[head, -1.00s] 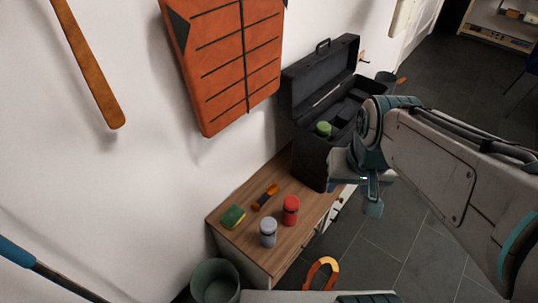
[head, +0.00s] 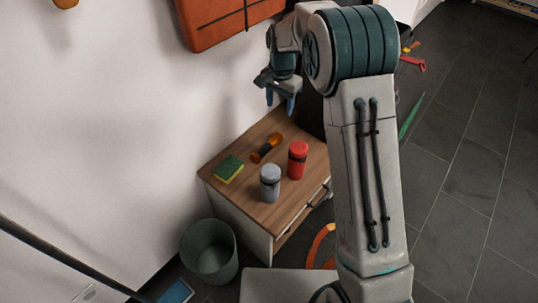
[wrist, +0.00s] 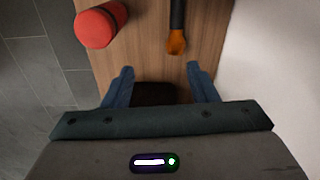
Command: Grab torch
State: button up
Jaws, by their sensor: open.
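The torch (head: 266,148), orange and black, lies on the wooden top of the small cabinet (head: 250,195). It lies between a green and yellow sponge (head: 228,169) and a red canister (head: 298,160). In the wrist view part of the torch (wrist: 177,28) shows at the top edge, its orange end toward me and its far end cut off. My gripper (head: 280,106) is open and empty above the back of the cabinet top. In the wrist view the torch is beyond my fingertips (wrist: 160,68), apart from them.
A grey canister (head: 270,184) stands in front of the red one, which is near the torch in the wrist view (wrist: 100,26). A bin (head: 209,250) stands on the floor beside the cabinet. The white wall borders the cabinet. My arm hides most of the black toolbox.

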jog(key=b, duration=0.2)
send_over(269, 143)
notch_tip(269, 143, down, 8)
jog(key=shift+m, duration=0.4)
notch_tip(269, 143, down, 7)
jog(key=shift+s+d+f+b, duration=0.1)
jog(key=shift+d+f+b, duration=0.05)
jog(key=shift+b, duration=0.85)
jog(key=shift+f+b, duration=1.15)
jog(key=shift+f, duration=1.85)
jog(key=shift+c, duration=0.3)
jog(key=shift+r, duration=0.1)
grip_shut()
jog(key=shift+w, duration=0.2)
